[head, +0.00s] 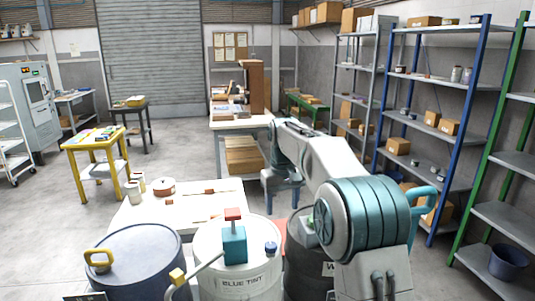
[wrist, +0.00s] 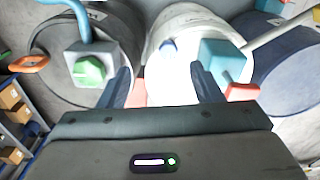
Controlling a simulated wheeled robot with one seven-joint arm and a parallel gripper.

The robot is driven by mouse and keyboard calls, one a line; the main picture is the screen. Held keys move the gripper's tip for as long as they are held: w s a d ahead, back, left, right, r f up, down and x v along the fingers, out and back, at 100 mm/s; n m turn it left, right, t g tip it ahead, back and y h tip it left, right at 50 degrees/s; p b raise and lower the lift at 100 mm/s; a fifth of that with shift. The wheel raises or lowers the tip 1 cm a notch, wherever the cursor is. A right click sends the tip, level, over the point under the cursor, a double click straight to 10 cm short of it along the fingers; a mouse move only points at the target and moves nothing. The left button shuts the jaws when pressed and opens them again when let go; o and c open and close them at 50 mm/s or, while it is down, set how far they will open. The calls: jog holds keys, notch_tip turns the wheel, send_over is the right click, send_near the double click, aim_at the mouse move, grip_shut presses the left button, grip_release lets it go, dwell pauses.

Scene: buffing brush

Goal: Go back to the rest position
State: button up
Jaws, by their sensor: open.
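My gripper (head: 283,196) hangs from the end of my arm, beyond the drums and right of the white table (head: 140,222) in the head view. In the wrist view its two dark blue fingers (wrist: 161,78) stand well apart, with nothing held between them. The fingers point toward the drum tops in that picture, where a white drum (wrist: 175,22) shows behind the gap. No buffing brush can be clearly made out; small brown items (head: 205,191) on the white table are too small to identify.
In front stand a navy drum (head: 135,262), a white "BLUE TINT" drum (head: 240,282) with a teal pump (head: 234,246) and red handle, and a dark drum (head: 308,275). Shelving racks (head: 410,145) line the right. Open floor (head: 60,220) lies left.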

jog(key=s+d+r+m, duration=0.1)
jog(key=s+d+r, duration=0.25)
jog(key=s, duration=0.45)
jog(key=s+d+f+m+t, duration=0.1)
jog(key=s+d+f, duration=0.1)
jog(key=s, duration=0.7)
jog(key=s+d+f+m, duration=0.1)
jog(key=s+d+f, duration=0.2)
jog(key=s, duration=0.6)
jog(key=s+d+f+m+t, duration=0.1)
jog(key=s+f, duration=0.3)
jog(key=s, duration=0.5)
jog(key=shift+d+t, duration=0.3)
jog(key=shift+d, duration=0.35)
